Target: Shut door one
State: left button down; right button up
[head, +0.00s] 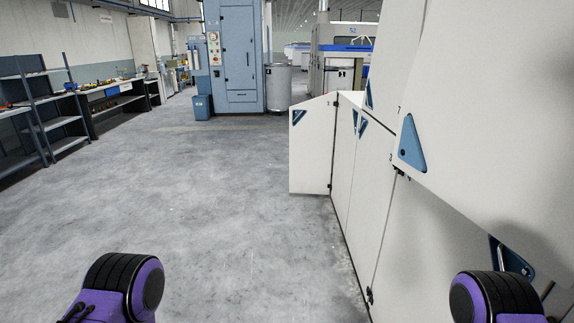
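White cabinet doors with blue triangular handles line the right side. One door (312,150) stands swung out from the row at its far end, its blue handle (298,117) near its upper left corner. A large upper white panel (480,120) at the right is close to me and juts out over the lower doors; its blue triangular handle (412,143) is at its left edge. Small marks on the panels are too small to read surely, so I cannot tell which is door one. Purple and black parts of my arms show at the bottom; neither gripper is in view.
Open grey floor (200,200) lies ahead and left. Grey shelves (35,110) and a workbench (110,100) stand along the left wall. A blue cabinet (235,60) and a grey drum (278,88) stand at the back. Lower closed panels (365,190) border the floor at right.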

aim_at(312, 121)
jog(key=u, duration=0.45)
jog(key=i, duration=4.75)
jog(key=z, duration=0.9)
jog(key=i, duration=1.6)
jog(key=z, duration=0.5)
